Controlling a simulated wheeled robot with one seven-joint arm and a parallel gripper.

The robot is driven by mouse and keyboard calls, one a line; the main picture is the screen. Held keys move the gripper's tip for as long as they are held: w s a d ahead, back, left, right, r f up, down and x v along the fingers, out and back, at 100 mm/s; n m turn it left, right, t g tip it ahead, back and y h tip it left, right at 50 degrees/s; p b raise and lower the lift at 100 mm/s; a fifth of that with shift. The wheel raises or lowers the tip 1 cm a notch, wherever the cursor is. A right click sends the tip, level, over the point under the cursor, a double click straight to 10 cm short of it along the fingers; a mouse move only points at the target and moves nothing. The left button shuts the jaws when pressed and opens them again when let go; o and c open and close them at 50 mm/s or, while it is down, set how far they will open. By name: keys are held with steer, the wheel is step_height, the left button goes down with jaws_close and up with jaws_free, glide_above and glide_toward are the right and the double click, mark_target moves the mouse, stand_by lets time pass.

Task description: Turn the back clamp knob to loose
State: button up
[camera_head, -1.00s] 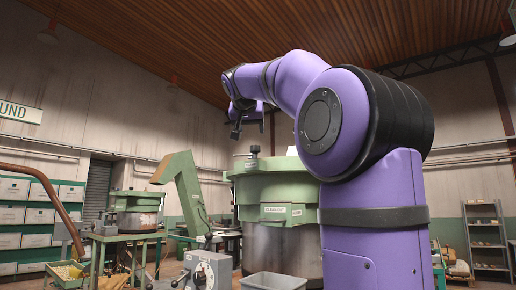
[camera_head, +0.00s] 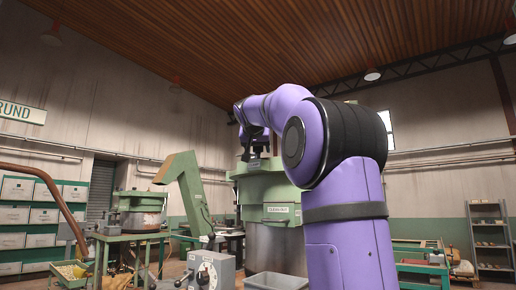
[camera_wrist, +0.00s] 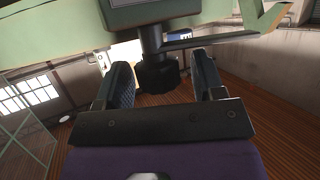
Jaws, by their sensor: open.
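A dark clamp knob (camera_wrist: 158,76) on a short stem shows in the wrist view, under a pale green metal part (camera_wrist: 70,45) in this upside-down view. My gripper (camera_wrist: 161,66) is open, with one finger on each side of the knob; gaps show between knob and fingers. In the head view my gripper (camera_head: 254,145) is over the near left rim of the green-topped hopper (camera_head: 268,189), and the knob there is mostly hidden by it. I cannot tell from these views which way the knob is turned.
A grey bin (camera_head: 276,281) stands in front of the hopper. A green chute (camera_head: 190,190) and a grey control box (camera_head: 210,270) are to its left. A shelf rack (camera_head: 488,238) stands far right. The air above the hopper is clear apart from my arm.

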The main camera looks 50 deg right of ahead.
jaws_close()
steer(key=shift+n+t, duration=0.3)
steer(key=shift+n+t+y, duration=0.4)
steer(key=shift+t, duration=0.1)
jaws_free()
